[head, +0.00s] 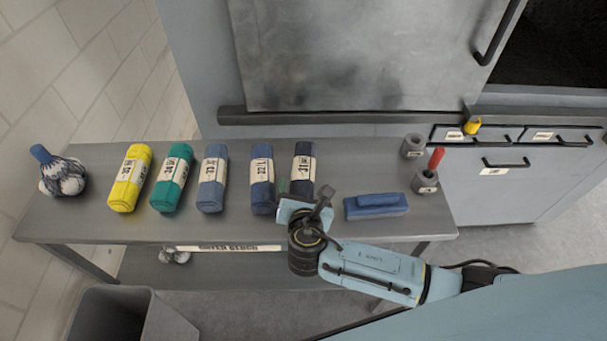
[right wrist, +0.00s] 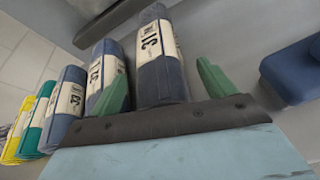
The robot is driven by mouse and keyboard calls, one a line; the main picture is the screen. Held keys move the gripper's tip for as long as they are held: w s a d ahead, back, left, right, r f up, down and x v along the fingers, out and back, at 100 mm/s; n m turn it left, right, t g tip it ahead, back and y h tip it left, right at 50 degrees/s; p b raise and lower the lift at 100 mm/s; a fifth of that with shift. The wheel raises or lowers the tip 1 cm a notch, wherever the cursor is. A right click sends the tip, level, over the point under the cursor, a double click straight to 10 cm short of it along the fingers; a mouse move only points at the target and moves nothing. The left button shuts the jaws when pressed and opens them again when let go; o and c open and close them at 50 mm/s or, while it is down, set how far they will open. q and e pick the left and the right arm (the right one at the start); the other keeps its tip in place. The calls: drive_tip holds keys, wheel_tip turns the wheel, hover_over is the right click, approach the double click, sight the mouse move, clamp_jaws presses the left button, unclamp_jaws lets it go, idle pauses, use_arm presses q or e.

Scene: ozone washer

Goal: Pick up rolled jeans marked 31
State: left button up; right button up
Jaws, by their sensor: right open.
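The rolled jeans marked 31 (head: 303,163) are a dark navy roll with a white label band, lying at the right end of a row of rolls on the grey table. They also show in the right wrist view (right wrist: 165,84), with "31" readable on the band. My right gripper (head: 297,190) is over the near end of this roll, partly hiding it. In the right wrist view its green fingers (right wrist: 163,68) are open, one on each side of the roll, with nothing gripped. Whether either finger touches the cloth I cannot tell. My left gripper is not in view.
Left of it lie a navy roll (head: 262,172), a blue-grey roll (head: 212,170), a teal roll (head: 170,185) and a yellow roll (head: 127,190). A grey bin (head: 105,312) stands on the floor.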

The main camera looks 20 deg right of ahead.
drive_tip(key=shift+w+d+f, duration=0.2)
drive_tip(key=shift+w+f, duration=0.05)
drive_tip(key=shift+w, duration=0.4)
drive_tip(key=c, duration=1.3)
